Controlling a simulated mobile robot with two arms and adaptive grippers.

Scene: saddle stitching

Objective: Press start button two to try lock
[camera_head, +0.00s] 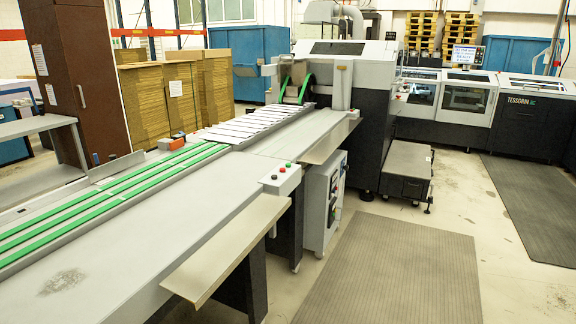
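A small light grey control box (280,183) sits at the near edge of the long conveyor table. Neither of my grippers is in view.
The conveyor table (205,205) with green belts runs from lower left to the grey stitching machine (345,75). A beige shelf (228,250) juts out below the control box. A low dark cart (406,172) stands beyond. The floor mat (395,265) at right is clear.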

